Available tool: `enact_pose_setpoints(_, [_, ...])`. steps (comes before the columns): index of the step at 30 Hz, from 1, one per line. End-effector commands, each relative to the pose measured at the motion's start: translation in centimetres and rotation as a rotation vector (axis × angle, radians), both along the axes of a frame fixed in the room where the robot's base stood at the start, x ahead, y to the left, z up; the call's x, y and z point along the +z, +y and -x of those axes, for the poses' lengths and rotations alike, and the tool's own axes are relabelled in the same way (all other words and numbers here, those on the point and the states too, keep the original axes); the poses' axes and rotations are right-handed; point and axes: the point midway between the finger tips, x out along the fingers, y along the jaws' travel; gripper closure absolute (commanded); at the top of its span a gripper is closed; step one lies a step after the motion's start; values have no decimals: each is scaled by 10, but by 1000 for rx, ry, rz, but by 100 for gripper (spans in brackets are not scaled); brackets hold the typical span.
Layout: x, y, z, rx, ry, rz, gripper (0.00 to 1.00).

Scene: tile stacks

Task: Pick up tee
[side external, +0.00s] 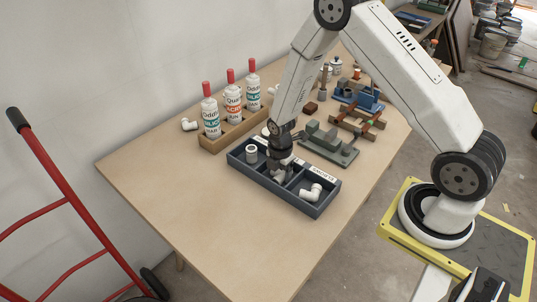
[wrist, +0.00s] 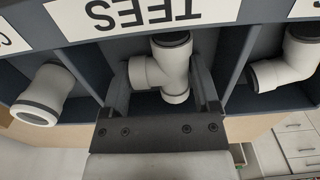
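The tee (wrist: 168,72) is a white pipe fitting with dark rings, lying in the middle compartment behind the TEES label (wrist: 140,14) in the wrist view. My gripper (wrist: 160,85) is down at this compartment, with one finger on each side of the tee. The fingers stand wide apart, close to the tee's sides; contact cannot be made out. In the side external view my gripper (side external: 279,168) reaches into the dark tray (side external: 300,206) and largely hides the tee.
A straight fitting (wrist: 45,95) and an elbow (wrist: 285,65) lie in the compartments either side; dividers stand close to the fingers. A wooden rack (side external: 215,143) of bottles stands behind the tray, with a vise-like fixture (side external: 330,146) beside it. The table's front is clear.

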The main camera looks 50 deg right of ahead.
Motion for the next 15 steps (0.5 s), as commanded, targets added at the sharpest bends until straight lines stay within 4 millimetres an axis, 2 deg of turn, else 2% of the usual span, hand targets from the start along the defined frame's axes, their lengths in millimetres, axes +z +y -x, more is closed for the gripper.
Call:
enact_pose_setpoints(1, [0,0,0,0,0,0,64])
enact_pose_setpoints(3, [0,0,0,0,-1,0,80])
enact_pose_setpoints(15, [3,0,0,0,-1,0,80])
